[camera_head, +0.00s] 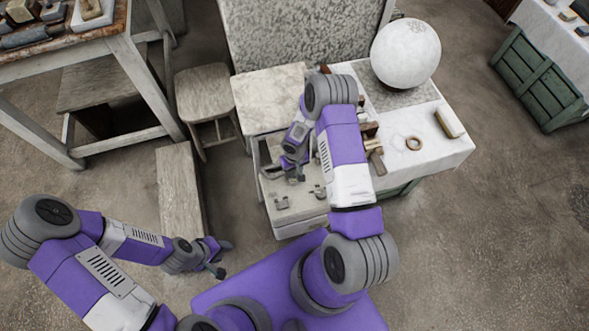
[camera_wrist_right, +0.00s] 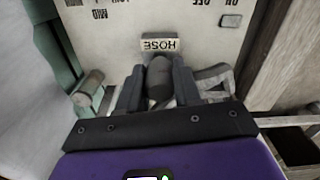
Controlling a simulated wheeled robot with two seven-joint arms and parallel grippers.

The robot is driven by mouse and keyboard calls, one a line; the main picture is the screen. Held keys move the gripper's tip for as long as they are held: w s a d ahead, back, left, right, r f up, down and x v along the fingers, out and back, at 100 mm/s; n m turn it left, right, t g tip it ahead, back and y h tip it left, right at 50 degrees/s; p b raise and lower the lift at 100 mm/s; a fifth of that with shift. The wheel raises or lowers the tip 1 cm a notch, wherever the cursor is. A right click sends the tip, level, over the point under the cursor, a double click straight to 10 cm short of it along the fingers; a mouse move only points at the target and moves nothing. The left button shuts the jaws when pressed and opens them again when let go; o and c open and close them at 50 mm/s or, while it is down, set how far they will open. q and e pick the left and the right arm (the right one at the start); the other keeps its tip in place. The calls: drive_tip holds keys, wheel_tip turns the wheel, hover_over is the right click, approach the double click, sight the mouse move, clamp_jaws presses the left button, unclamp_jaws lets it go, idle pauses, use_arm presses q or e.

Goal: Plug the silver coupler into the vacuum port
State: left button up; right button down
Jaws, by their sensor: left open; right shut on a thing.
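My right gripper (camera_head: 294,176) is over the pale box (camera_head: 300,214) in the head view. In the right wrist view its two dark fingers (camera_wrist_right: 158,90) are shut on a grey rounded piece, which I take to be the silver coupler (camera_wrist_right: 159,80). The coupler's far end points at the pale panel (camera_wrist_right: 190,22), just below an upside-down HOSE label (camera_wrist_right: 159,44). The vacuum port itself is not visible; the coupler and fingers cover the area by the label. I cannot tell whether the coupler touches the panel. My left gripper (camera_head: 223,260) is open and empty, low at the left.
A grey cylindrical part (camera_wrist_right: 88,90) and a pale bracket (camera_wrist_right: 212,78) flank the fingers. A white table (camera_head: 440,140) holds a plaster sphere (camera_head: 405,53) and a ring (camera_head: 413,143). A stool (camera_head: 205,90) and a long block (camera_head: 180,190) stand left.

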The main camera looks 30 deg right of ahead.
drive_tip(key=shift+f+b, duration=1.35)
drive_tip(key=shift+f, duration=0.15)
drive_tip(key=c, duration=0.7)
unclamp_jaws()
drive_tip(key=shift+r, duration=0.1)
drive_tip(key=shift+r+p, duration=1.3)
drive_tip(key=shift+r, duration=0.6)
